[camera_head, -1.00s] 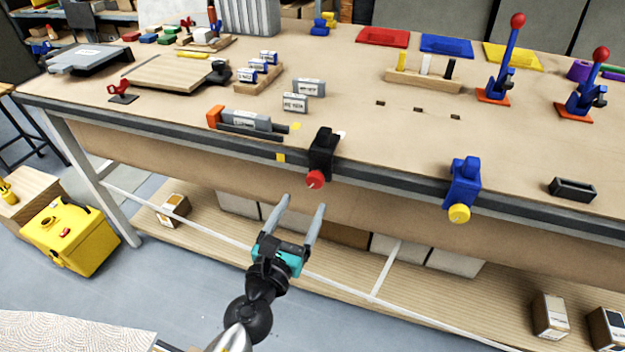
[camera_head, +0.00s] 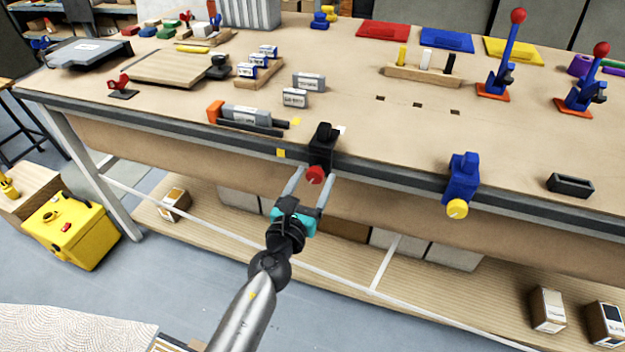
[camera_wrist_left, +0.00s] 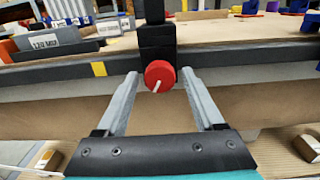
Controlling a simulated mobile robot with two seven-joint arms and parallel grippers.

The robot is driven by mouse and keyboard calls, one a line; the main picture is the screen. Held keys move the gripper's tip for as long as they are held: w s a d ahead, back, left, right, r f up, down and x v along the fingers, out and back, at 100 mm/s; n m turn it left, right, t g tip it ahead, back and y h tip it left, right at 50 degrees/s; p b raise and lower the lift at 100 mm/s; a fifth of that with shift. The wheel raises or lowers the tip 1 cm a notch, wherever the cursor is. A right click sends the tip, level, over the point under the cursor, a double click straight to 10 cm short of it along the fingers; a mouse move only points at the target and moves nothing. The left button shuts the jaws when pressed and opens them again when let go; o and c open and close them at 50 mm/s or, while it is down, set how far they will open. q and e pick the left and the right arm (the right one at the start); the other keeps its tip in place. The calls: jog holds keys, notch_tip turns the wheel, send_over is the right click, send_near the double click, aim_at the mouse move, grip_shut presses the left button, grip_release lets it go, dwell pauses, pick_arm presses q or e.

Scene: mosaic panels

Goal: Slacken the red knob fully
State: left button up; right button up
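The red knob (camera_head: 316,174) is on the lower front of a black clamp (camera_head: 322,146) fixed to the bench's front edge. In the left wrist view the knob (camera_wrist_left: 160,75) is a round red disc with a white line slanting on its face. My left gripper (camera_head: 315,175) is open, with one finger on each side of the knob. In the left wrist view a gap shows between the left fingertip and the knob, and the right fingertip is close beside it; contact cannot be told. The right gripper is not in view.
A blue clamp (camera_head: 464,178) with a yellow knob (camera_head: 457,209) sits farther right on the same edge. Grey labelled blocks and an orange-ended tool (camera_head: 215,111) lie on the bench left of the black clamp. A lower shelf (camera_head: 410,280) runs underneath.

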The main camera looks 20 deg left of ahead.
pick_arm(q)
grip_shut()
dwell(0.3)
